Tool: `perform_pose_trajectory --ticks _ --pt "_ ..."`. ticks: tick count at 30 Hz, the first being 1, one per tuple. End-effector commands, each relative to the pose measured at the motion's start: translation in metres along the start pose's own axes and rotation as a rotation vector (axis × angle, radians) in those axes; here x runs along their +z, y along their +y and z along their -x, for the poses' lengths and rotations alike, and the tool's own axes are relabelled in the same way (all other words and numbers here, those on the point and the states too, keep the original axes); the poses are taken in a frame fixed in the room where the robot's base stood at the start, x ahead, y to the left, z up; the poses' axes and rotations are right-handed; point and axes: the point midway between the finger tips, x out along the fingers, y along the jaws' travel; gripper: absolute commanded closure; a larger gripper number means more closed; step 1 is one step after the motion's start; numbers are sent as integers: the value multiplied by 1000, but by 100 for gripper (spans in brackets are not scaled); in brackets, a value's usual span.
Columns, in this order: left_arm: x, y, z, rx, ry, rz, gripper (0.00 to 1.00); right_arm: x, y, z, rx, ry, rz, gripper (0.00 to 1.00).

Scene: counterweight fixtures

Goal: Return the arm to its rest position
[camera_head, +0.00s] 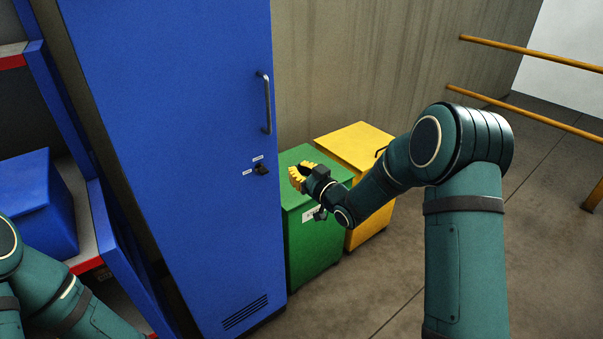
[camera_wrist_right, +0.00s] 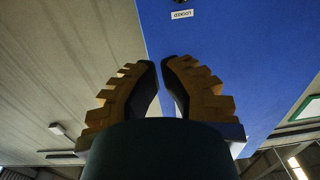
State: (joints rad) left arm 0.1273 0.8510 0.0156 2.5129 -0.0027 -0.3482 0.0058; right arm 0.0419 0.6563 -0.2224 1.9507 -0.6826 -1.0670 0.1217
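My right arm (camera_head: 465,230) rises at the right of the head view and reaches left across the green and yellow boxes. Its gripper (camera_head: 297,176) has yellow fingers and is a little right of the blue cabinet's lock. In the right wrist view the two fingertips (camera_wrist_right: 160,64) lean together with only a thin gap, and nothing shows between them. My left arm (camera_head: 60,295) is partly seen at the lower left; its gripper is out of view.
A tall blue cabinet (camera_head: 180,130) with a handle (camera_head: 265,103) and a small dark lock (camera_head: 261,169) stands at the left. A green box (camera_head: 308,250) and a yellow box (camera_head: 355,147) are beside it. Yellow rails (camera_head: 530,52) are at the upper right. Floor (camera_head: 555,250) is clear at right.

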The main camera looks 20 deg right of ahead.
Motion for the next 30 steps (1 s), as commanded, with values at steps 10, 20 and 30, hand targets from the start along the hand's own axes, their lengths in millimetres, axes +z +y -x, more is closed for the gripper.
perform_pose_trajectory --ticks 10,20,30 --pt "0 0 0 0 0 0 4 79 -27 32 62 -238 -138 100" --pt "0 0 0 0 0 0 4 233 -134 156 143 -889 -457 100" --pt "0 0 0 0 0 0 4 273 -216 269 141 -1315 -639 100"
